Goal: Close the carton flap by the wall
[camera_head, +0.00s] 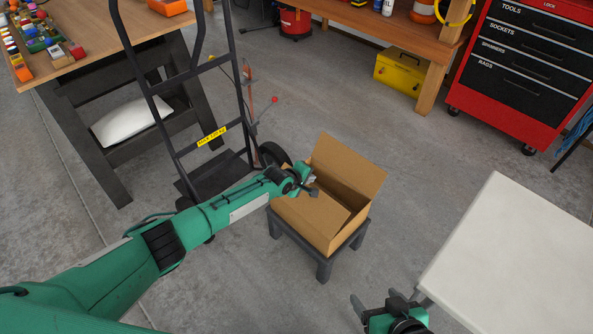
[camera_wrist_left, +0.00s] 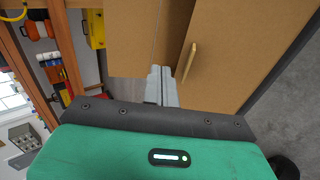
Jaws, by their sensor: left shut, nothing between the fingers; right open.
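The brown cardboard carton (camera_head: 318,236) stands on a small dark grey stool (camera_head: 324,268). One wide flap (camera_head: 350,163) at its far side stands up, leaning outward. Another cardboard panel (camera_head: 316,210) lies low across the near part of the opening. My left gripper (camera_head: 314,186) is shut and empty at the carton's left side, over the opening near the upright flap's base. In the left wrist view its closed fingers (camera_wrist_left: 164,84) are close to cardboard panels (camera_wrist_left: 235,50); I cannot tell whether they touch. My right gripper (camera_head: 386,304) is open and empty, lower right of the carton.
A black hand truck (camera_head: 205,140) stands just left of the carton. A white-topped table (camera_head: 525,255) is at the right, beside my right gripper. A workbench (camera_head: 90,45), a yellow toolbox (camera_head: 402,72) and a red tool cabinet (camera_head: 525,70) stand further back. Floor behind the carton is clear.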

